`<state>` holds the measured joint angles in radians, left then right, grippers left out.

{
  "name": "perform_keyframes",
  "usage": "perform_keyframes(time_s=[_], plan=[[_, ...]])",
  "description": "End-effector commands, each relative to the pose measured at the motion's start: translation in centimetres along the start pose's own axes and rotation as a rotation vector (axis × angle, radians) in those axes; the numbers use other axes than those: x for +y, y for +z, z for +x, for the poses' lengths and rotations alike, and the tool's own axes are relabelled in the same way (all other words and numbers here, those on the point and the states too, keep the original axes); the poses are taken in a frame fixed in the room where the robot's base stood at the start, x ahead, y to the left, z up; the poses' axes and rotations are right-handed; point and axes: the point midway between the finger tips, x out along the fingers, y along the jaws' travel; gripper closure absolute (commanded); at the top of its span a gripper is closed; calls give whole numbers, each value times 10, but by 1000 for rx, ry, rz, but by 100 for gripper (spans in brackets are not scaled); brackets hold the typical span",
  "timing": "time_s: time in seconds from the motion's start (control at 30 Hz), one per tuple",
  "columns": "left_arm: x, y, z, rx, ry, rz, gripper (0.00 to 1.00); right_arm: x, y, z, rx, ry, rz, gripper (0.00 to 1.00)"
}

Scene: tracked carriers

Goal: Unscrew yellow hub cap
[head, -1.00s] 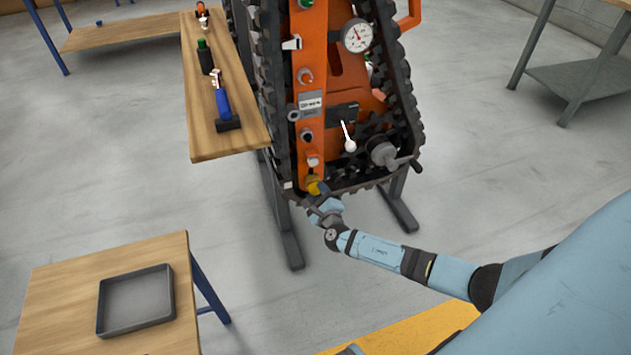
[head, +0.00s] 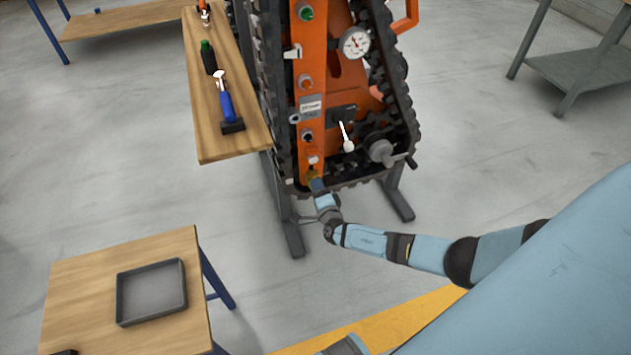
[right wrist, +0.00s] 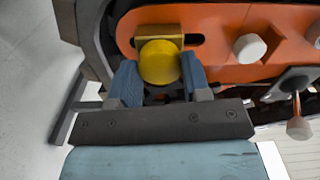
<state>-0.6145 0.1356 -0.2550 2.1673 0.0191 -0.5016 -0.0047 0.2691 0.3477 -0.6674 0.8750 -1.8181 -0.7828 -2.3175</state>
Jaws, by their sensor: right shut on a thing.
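The yellow hub cap (right wrist: 159,62) is a round knob in front of a brass-coloured square block, at the end of the orange side plate of the tracked carrier. In the head view the cap (head: 311,174) is small, at the carrier's lower front, partly covered by my gripper. My right gripper (right wrist: 160,80) has one blue finger on each side of the cap and is shut on it. In the head view my right gripper (head: 319,187) reaches the cap from below. The cap is still at the block. My left gripper is out of view.
A grey tray (head: 151,292) lies on a low wooden table at the lower left. The carrier's black track (head: 360,178) runs close beside the cap.

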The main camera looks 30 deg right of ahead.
Motion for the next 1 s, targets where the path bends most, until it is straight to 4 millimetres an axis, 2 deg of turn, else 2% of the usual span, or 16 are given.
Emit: perform_keyframes(time_s=[0.17, 0.23, 0.4, 0.6, 0.73, 0.93, 0.97, 1.0], plan=[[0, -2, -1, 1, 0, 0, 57, -2, 0, 1, 0, -1, -12, 80], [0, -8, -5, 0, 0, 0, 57, -5, 0, 1, 1, 0, -81, 80], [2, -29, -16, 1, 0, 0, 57, -7, 0, 2, 0, 1, -415, 80], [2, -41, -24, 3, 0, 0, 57, -4, 0, 1, 0, 0, -762, 80], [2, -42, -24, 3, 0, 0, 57, -1, 0, 1, 1, -1, -845, 80], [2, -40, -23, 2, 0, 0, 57, -1, 0, 1, 1, -1, -847, 80], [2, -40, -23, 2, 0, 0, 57, -1, 0, 1, 1, -1, -847, 52], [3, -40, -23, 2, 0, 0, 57, -1, 0, 1, 1, -1, -847, 43]])
